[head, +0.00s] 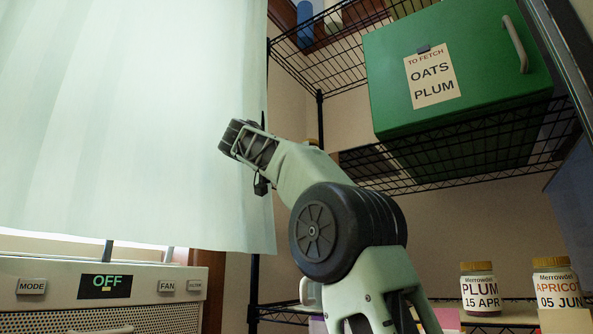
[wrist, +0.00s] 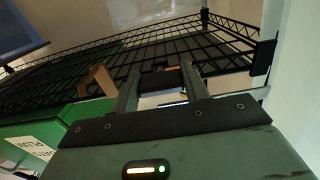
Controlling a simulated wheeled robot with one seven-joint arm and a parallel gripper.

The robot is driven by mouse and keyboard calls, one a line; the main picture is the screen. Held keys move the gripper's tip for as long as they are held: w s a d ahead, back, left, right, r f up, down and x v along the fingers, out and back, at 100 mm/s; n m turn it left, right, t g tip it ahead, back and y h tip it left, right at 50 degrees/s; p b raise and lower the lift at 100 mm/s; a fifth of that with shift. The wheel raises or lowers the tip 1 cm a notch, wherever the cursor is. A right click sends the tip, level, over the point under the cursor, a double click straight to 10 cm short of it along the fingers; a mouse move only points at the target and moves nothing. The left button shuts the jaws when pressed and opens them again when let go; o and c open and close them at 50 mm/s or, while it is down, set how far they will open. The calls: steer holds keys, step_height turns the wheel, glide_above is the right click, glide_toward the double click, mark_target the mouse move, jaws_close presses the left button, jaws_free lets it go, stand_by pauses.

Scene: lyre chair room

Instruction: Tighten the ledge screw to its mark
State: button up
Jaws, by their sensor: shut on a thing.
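My gripper (wrist: 160,70) shows in the wrist view, with its two grey fingers reaching up to the wire shelf. The fingers are shut on a small dark knob-like piece (wrist: 160,82), which looks like the ledge screw. The fingers cover much of it, and I cannot make out its mark or how it is turned. In the head view my arm reaches up in front of the curtain's right edge, and its far end hides the fingers and the screw.
A black wire shelf (head: 440,150) bears a green box (head: 470,65) labelled OATS PLUM. A pale curtain (head: 120,110) hangs at left above a heater-like unit (head: 100,295) reading OFF. A plum jar (head: 480,290) and an apricot jar (head: 556,285) stand lower right.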

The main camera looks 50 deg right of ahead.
steer(key=o, duration=1)
steer(key=a, duration=0.5)
steer(key=s+a, duration=0.1)
steer(key=a, duration=0.5)
steer(key=a+p, duration=0.1)
steer(key=a, duration=0.5)
steer(key=shift+s+a, duration=0.15)
steer(key=shift+a, duration=0.05)
